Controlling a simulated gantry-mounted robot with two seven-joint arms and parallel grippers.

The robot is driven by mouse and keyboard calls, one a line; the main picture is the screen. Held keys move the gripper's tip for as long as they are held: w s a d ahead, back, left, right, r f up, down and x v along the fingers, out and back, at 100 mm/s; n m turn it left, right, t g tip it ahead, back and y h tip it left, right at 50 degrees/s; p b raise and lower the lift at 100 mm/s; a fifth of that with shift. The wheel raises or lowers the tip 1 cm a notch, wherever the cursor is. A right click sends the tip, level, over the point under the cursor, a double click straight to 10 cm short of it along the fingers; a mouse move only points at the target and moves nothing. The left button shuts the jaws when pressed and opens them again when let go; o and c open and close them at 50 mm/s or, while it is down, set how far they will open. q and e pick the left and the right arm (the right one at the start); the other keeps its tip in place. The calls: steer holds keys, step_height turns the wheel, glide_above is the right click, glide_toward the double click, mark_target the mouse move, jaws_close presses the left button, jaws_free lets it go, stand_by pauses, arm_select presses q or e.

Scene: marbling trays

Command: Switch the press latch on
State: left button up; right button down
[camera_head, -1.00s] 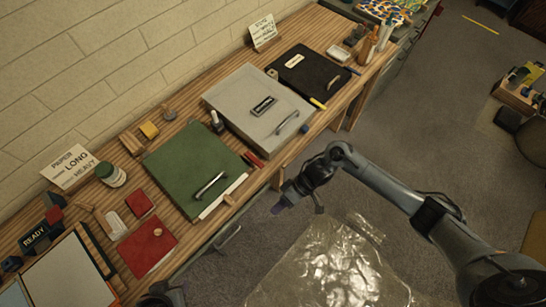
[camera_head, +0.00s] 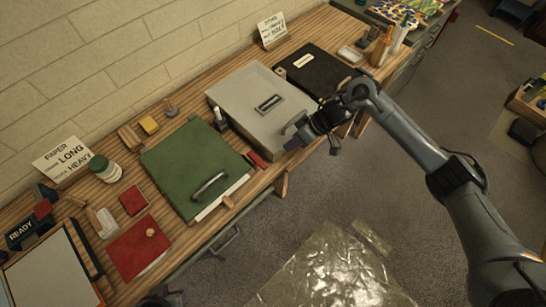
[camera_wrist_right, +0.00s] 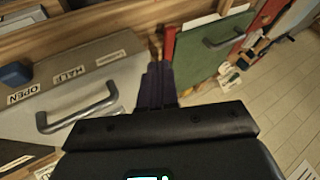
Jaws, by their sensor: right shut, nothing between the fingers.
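My right gripper (camera_head: 291,146) is at the front edge of a grey lidded box (camera_head: 237,98), its fingers shut and empty. In the right wrist view the purple shut fingers (camera_wrist_right: 157,87) are close to the grey box's front, right of its metal handle (camera_wrist_right: 80,112). A blue knob (camera_wrist_right: 15,73) is at the left of this front, above labels reading OPEN and HALF and a third I cannot read. I cannot tell for sure whether this knob is the press latch. In the head view my gripper hides the knob. My left gripper is not in view.
A green panel with a handle (camera_head: 197,163) lies left of the grey box, with red pieces (camera_head: 257,160) between them. A black case (camera_head: 315,70) is at its right. Signs and a READY block (camera_head: 22,233) stand on the wooden bench.

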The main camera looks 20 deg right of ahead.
mark_target(257, 160)
steer(key=shift+f, duration=0.1)
steer(key=x, duration=1)
stand_by(0.3)
